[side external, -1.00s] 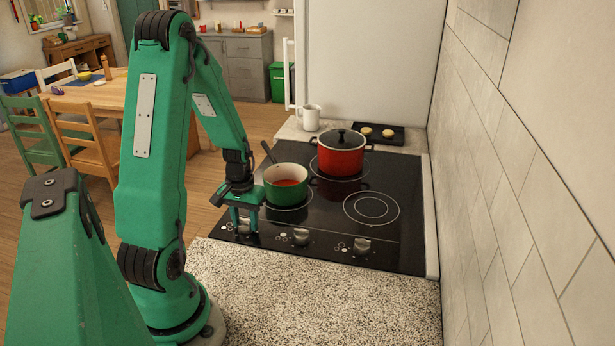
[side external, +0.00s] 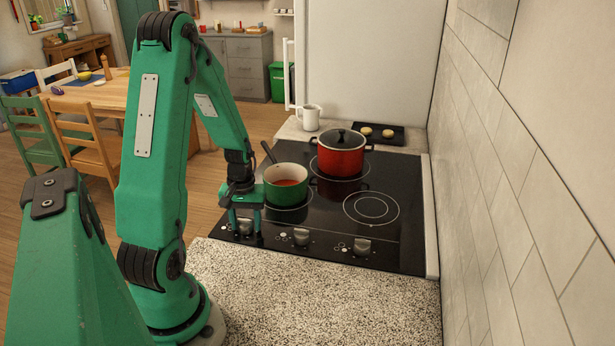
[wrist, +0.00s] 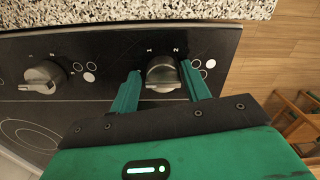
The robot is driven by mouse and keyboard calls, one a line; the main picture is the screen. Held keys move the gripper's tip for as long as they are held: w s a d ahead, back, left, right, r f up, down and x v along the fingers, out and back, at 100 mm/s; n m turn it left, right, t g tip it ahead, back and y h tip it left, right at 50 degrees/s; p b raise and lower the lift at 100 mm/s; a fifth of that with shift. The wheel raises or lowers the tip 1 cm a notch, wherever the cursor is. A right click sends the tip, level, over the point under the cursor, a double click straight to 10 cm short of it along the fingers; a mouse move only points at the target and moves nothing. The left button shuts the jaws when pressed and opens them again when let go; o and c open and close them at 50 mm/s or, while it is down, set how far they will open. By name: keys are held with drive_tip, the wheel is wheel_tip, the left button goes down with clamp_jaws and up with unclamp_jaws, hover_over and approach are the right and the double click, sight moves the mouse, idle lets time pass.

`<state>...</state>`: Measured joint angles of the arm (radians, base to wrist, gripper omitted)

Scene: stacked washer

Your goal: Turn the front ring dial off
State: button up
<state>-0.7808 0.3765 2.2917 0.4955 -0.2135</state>
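The cooktop has a row of silver dials along its front control strip. My gripper (side external: 246,222) points down at the leftmost dial (side external: 244,226) in the side view. In the wrist view that dial (wrist: 162,75) sits between the two green fingers of my gripper (wrist: 161,72). The fingers are open, with a visible gap on each side of the dial. Small "1" and "2" marks show beyond it. A second dial (side external: 301,236) is at the middle of the strip and shows left in the wrist view (wrist: 43,77). A third dial (side external: 362,246) is farther right.
A green pot of red soup (side external: 287,185), its handle leaning toward my arm, stands close beside my gripper. A lidded red pot (side external: 341,153) stands behind it. The right front ring (side external: 371,208) is bare. The speckled counter (side external: 320,300) is clear.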

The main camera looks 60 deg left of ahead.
sight(249, 221)
drive_tip(key=shift+o, duration=0.8)
drive_tip(key=shift+a, duration=0.1)
drive_tip(key=shift+r, duration=0.15)
drive_tip(key=shift+r, duration=0.15)
drive_tip(key=shift+w+r, duration=0.1)
drive_tip(key=shift+r, duration=3.55)
drive_tip(key=shift+w+d+r, duration=0.25)
drive_tip(key=shift+d+r, duration=0.1)
drive_tip(key=shift+r, duration=0.1)
drive_tip(key=d+r+m+t, duration=0.3)
drive_tip(key=d+r+m, duration=0.2)
drive_tip(key=d, duration=0.6)
drive_tip(key=s+d+r+m+t, duration=0.1)
drive_tip(key=d+r+m+t, duration=0.1)
drive_tip(key=d+r+m, duration=0.4)
drive_tip(key=d+r, duration=0.4)
drive_tip(key=d, duration=0.1)
drive_tip(key=shift+s+d+r+t, duration=0.3)
drive_tip(key=shift+t, duration=0.1)
